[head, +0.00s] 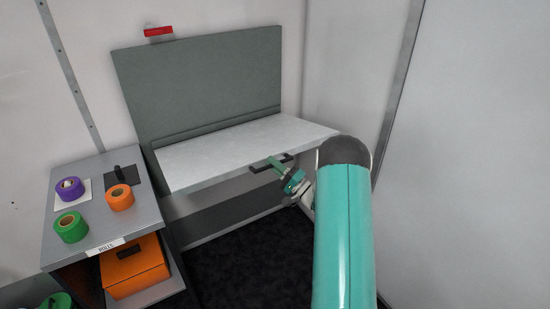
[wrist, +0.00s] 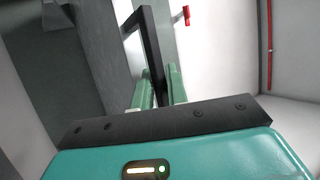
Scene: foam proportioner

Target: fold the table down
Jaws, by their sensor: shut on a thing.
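The table (head: 235,148) is a pale slab standing out roughly level from a grey-green back panel (head: 200,80) on the wall. A black bar handle (head: 287,157) sits on its front edge, towards the right. My gripper (head: 275,163) is at this handle and shut on it. In the wrist view the handle (wrist: 150,45) runs between the two green fingers of my gripper (wrist: 160,85). My arm hides part of the table's right end and the floor below.
A red catch (head: 158,31) is on the wall above the panel. At left a grey shelf unit (head: 75,232) holds purple, green and orange rolls, with an orange box (head: 135,268) below. Dark floor (head: 240,260) under the table is clear. A white wall (head: 470,150) stands close on the right.

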